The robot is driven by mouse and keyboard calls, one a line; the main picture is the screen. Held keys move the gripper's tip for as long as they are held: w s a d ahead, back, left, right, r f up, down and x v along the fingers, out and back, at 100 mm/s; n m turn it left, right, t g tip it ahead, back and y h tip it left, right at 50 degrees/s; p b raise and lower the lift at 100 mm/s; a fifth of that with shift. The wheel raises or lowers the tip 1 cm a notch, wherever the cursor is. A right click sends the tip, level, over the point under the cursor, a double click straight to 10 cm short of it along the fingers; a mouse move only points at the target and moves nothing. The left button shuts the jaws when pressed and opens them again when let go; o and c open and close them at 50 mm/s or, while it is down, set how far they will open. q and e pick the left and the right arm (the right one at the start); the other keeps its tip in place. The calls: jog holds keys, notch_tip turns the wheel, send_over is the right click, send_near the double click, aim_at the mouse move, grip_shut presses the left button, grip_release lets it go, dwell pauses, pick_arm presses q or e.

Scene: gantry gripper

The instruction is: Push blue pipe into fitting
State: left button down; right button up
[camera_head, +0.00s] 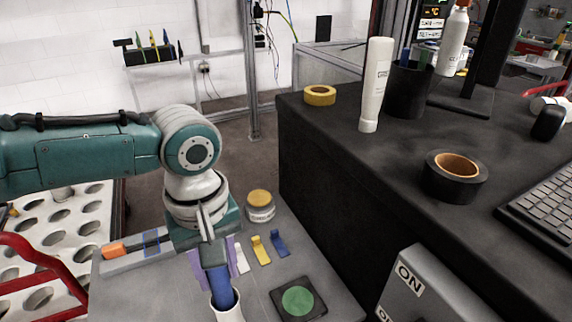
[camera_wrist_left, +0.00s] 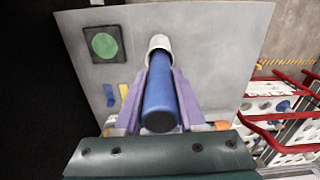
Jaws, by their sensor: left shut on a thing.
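The blue pipe (camera_head: 221,285) is held between the purple fingers of my left gripper (camera_head: 213,262), which is shut on it. The white fitting (camera_head: 229,314) stands at the lower edge of the head view, directly below the pipe. In the left wrist view the blue pipe (camera_wrist_left: 161,95) lies between the purple fingers (camera_wrist_left: 163,98), and its far end meets the mouth of the white fitting (camera_wrist_left: 159,43). The pipe's end appears to be inside the fitting's rim; how deep, I cannot tell. My right gripper is not in view.
The grey panel (camera_head: 262,292) carries a green round button (camera_head: 298,300), blue (camera_head: 279,243) and yellow (camera_head: 261,250) tabs, and a yellow-topped jar (camera_head: 260,206). A black workbench (camera_head: 330,170) rises at right. A red-railed rack (camera_head: 40,275) stands at left.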

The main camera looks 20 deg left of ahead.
aim_at(222, 290)
pick_arm(q)
jog(key=shift+f+b, duration=1.9)
jog(key=shift+f, duration=0.8)
jog(key=shift+c, duration=2.1)
grip_release()
notch_tip(222, 290, up, 10)
jog(key=shift+p, duration=1.15)
